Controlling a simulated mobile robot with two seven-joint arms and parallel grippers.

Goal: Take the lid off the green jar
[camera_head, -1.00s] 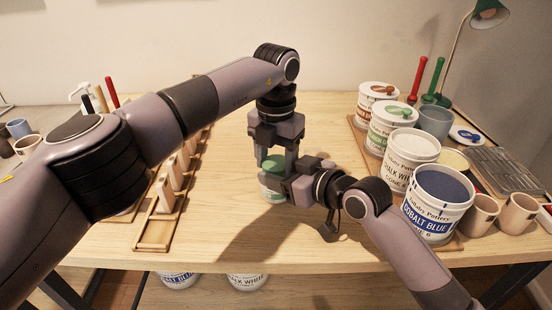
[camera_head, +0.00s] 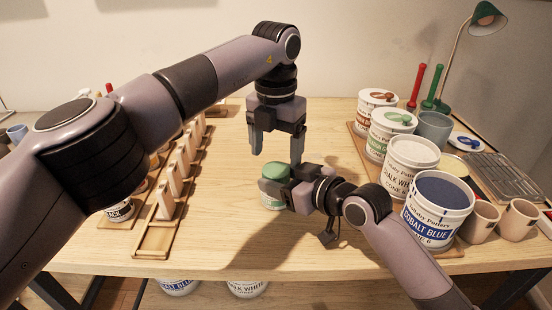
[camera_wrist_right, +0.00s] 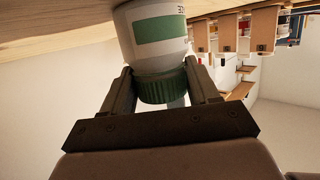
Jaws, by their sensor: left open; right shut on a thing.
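The green jar (camera_head: 271,199) stands upright on the table, a small white jar with a green label. Its green lid (camera_head: 276,171) sits on top. My right gripper (camera_head: 284,187) is shut on the jar from the right side. In the right wrist view the jar (camera_wrist_right: 157,35) appears upside down, with the ridged lid (camera_wrist_right: 162,91) below and a finger on each side near the lid. My left gripper (camera_head: 277,158) is open and empty above the lid, fingers pointing down. The right gripper hides part of the jar in the head view.
Several large glaze tubs, including a cobalt blue one (camera_head: 435,207), line the right side beside tan cups (camera_head: 480,219) and a wire rack (camera_head: 500,177). A wooden rack (camera_head: 170,233) of upright pieces stands left. The table is clear around the jar and behind it.

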